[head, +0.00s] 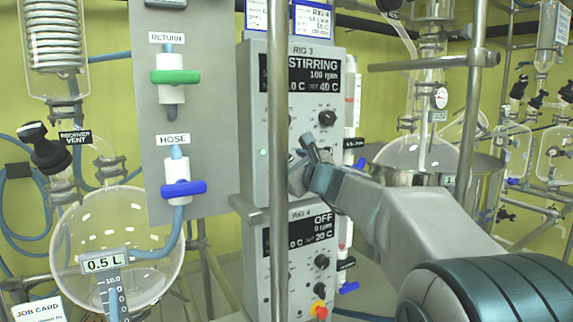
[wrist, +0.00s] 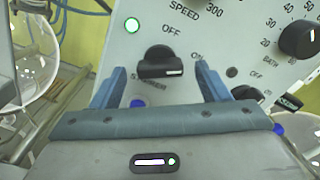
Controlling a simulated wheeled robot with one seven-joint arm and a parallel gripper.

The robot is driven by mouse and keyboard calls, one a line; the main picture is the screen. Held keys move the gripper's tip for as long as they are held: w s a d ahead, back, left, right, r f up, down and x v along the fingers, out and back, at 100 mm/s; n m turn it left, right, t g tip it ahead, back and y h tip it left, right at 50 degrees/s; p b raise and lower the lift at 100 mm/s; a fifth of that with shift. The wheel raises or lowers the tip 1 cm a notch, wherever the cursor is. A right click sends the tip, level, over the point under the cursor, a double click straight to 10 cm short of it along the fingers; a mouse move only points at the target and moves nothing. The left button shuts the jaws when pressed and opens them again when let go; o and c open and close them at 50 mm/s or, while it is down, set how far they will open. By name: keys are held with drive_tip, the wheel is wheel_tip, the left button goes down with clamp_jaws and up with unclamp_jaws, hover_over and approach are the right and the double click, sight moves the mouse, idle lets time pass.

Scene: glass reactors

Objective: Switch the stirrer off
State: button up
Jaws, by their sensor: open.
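The Rig 3 control box (head: 253,125) stands upright in the head view, and its display (head: 318,75) reads STIRRING, 100 rpm. In the wrist view the black stirrer knob (wrist: 160,63) sits on the panel, its bar lying roughly level. My gripper (wrist: 160,72) is open and empty, with a finger on each side below the knob; I see no contact. In the head view my gripper (head: 305,150) is at the box's lower front and hides the knob.
A green lamp (wrist: 132,25) is lit left of the knob. The speed dial is above, and the bath knob (wrist: 298,39) and a black switch (wrist: 246,93) are to the right. The Rig 4 box (head: 277,260) is below, reading OFF. A vertical pole (head: 277,190) stands in front.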

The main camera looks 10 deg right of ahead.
drive_tip(key=shift+w+a, duration=0.15)
drive_tip(key=shift+w, duration=0.2)
drive_tip(key=c, duration=1)
